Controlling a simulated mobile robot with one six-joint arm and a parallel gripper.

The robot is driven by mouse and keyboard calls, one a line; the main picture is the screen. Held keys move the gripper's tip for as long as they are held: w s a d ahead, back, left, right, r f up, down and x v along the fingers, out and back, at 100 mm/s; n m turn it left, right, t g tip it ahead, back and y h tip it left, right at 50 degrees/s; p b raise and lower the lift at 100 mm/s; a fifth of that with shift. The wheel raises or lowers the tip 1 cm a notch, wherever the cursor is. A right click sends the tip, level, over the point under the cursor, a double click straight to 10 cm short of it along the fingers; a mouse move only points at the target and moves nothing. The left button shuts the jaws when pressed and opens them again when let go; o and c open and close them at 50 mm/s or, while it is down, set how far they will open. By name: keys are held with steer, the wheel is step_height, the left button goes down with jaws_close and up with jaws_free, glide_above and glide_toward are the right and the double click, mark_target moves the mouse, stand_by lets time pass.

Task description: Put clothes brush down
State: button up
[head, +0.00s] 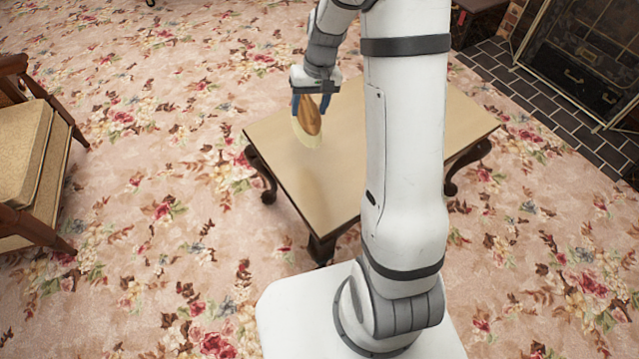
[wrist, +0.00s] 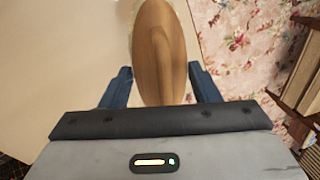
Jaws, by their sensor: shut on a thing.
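The clothes brush (head: 310,118) has an oval brown wooden back and pale bristles. My gripper (head: 311,103) is shut on it, with one blue finger on each side. The brush hangs tilted over the left part of the low table (head: 290,165), and a soft shadow lies on the tabletop beneath it. In the wrist view the wooden back of the brush (wrist: 160,50) stands between the two fingers (wrist: 161,88), over the pale tabletop (wrist: 60,60). I cannot tell the exact gap between brush and table.
The visible tabletop is bare. My arm hides part of its middle. An armchair (head: 30,150) with a tan cushion stands at the left on the floral carpet (head: 160,190). A fireplace (head: 580,60) with a dark tiled hearth (head: 530,95) is at the upper right.

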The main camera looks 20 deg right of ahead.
steer(key=s+f+n+h+b, duration=0.1)
steer(key=s+f+n+b, duration=0.35)
steer(key=s, duration=0.55)
steer(key=shift+m, duration=0.35)
step_height(320, 180, down, 11)
steer(key=b, duration=0.2)
steer(key=shift+r+b, duration=0.15)
steer(key=shift+b, duration=0.15)
steer(key=shift+r, duration=0.1)
steer(key=o, duration=1.1)
